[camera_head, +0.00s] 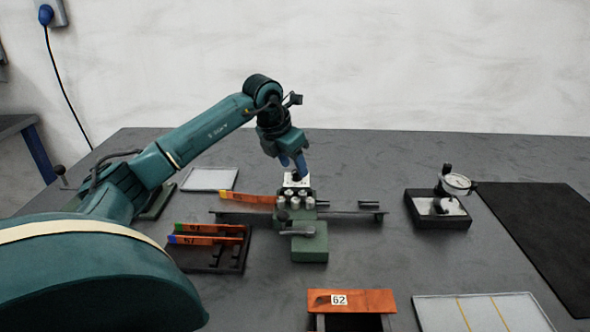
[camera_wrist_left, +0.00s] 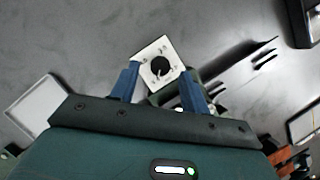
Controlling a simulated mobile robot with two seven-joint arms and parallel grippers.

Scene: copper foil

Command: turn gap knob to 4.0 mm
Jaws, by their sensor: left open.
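The gap knob (camera_wrist_left: 160,66) is a round black dial with a pale pointer mark, on a white square scale plate (camera_wrist_left: 147,50). The scale numbers are too small to read. In the head view the plate (camera_head: 297,180) sits at the back of the green roller machine (camera_head: 309,246). My left gripper (camera_head: 301,172) points down at the knob from above. In the left wrist view its two blue fingers (camera_wrist_left: 161,84) are apart, one on each side of the plate's near part, with the knob between and just beyond them. I cannot tell whether they touch it. My right gripper is not in view.
A black rack (camera_head: 212,262) with copper strips (camera_head: 208,228) stands left of the machine. One strip (camera_head: 247,199) lies at its feed side. A dial gauge stand (camera_head: 438,207) is at right. A copper piece marked 62 (camera_head: 352,302) and a pale tray (camera_head: 482,313) are in front.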

